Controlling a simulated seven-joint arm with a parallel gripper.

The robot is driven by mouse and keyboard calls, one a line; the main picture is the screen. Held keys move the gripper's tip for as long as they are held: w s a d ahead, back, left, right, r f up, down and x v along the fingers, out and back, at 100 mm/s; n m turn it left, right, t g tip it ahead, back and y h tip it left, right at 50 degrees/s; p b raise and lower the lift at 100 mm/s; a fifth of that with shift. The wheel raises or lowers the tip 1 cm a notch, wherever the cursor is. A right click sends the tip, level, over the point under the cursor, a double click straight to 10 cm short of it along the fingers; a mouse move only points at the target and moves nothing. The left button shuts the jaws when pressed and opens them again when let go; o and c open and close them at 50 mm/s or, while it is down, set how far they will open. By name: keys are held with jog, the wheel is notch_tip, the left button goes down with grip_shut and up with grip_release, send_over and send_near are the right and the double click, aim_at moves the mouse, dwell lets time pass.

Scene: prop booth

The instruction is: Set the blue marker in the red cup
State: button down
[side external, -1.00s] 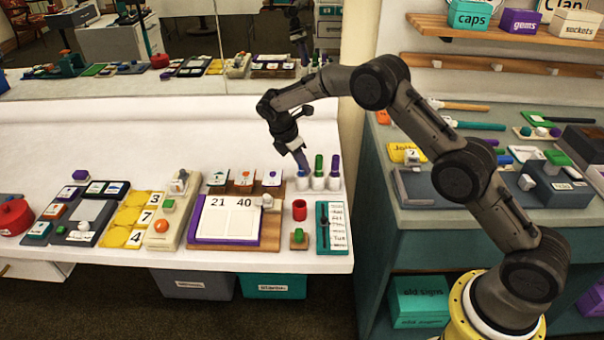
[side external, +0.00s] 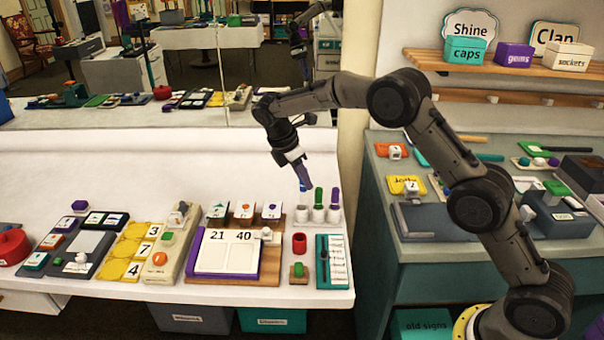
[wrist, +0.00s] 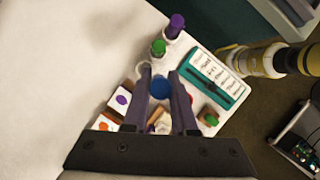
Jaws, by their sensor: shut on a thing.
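My gripper (side external: 303,184) points down above the leftmost of a row of white holders (side external: 302,215) at the table's right end. It is shut on the blue marker, whose round blue end (wrist: 160,88) shows between the fingers in the wrist view. The side view shows only a little blue at the fingertips; whether the marker's lower end is clear of the holder is hard to tell. The red cup (side external: 299,243) stands upright just in front of the holders, apart from the gripper. In the wrist view it is mostly hidden behind the right finger.
A green marker (side external: 319,196) and a purple marker (side external: 335,196) stand in the neighbouring holders, close to the gripper. A teal list board (side external: 323,270) lies right of the red cup, and a small green-topped block (side external: 298,271) in front. The white table behind is bare.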

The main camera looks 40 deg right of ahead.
jog(key=s+a+r, duration=0.1)
jog(key=s+a, duration=0.4)
jog(key=a, duration=0.1)
notch_tip(320, 180, down, 8)
jog(key=shift+n, duration=0.4)
jog(key=shift+a+r, duration=0.1)
dwell(0.4)
jog(key=c, duration=0.6)
grip_release()
jog(key=shift+c, duration=0.2)
jog(key=shift+r, duration=0.1)
